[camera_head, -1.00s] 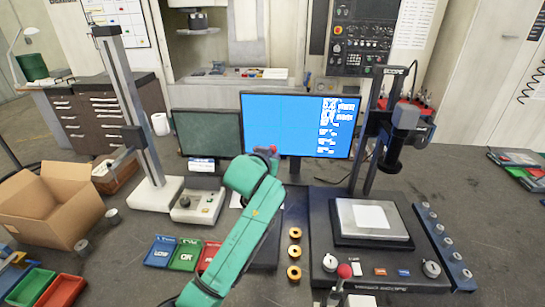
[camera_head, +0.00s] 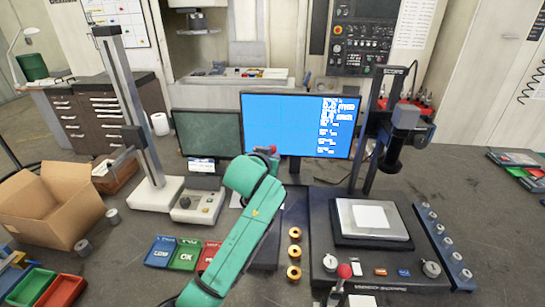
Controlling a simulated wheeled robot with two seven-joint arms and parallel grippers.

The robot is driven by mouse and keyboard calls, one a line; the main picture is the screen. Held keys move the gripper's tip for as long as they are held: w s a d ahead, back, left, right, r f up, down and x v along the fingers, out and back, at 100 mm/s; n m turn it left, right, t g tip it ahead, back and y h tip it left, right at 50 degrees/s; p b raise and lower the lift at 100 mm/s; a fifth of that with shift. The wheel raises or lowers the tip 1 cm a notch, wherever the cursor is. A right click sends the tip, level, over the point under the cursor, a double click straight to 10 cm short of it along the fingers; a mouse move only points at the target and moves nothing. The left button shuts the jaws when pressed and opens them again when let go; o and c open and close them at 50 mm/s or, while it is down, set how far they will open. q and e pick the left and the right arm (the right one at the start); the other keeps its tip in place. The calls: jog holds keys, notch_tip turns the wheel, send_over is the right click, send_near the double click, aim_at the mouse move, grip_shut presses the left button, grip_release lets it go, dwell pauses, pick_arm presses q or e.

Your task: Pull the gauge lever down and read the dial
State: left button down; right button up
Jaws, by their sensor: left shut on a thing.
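My left arm (camera_head: 243,225), in green covers, reaches up from the bottom middle over a dark base plate (camera_head: 267,257). Its forearm and wrist hide most of what stands on that plate, including the gauge's dial and lever. A small grey part with a red-pink top (camera_head: 272,150) shows just above the wrist, in front of the blue screen; I cannot tell whether it belongs to the gauge. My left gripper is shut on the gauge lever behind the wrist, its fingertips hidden. No dial reading can be seen. My right gripper is not in view.
A scope stand (camera_head: 374,130) with a red-knobbed joystick (camera_head: 344,271) stands at right. Gold rings (camera_head: 295,253) line the middle. Blue (camera_head: 160,252) and green (camera_head: 185,255) trays lie left of my arm. A tall column stand (camera_head: 130,110) and cardboard box (camera_head: 50,205) are farther left.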

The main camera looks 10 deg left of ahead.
pick_arm(q)
jog(key=shift+f, duration=0.1)
jog(key=s+t+b, duration=0.1)
jog(key=b, duration=0.2)
jog(key=s+t+b, duration=0.1)
jog(key=b, duration=0.3)
jog(key=s+t+b, duration=0.1)
jog(key=t+b, duration=0.1)
jog(key=b, duration=0.1)
jog(key=shift+s+f+m, duration=0.1)
jog(key=shift+f+m, duration=0.2)
jog(key=shift+f, duration=0.05)
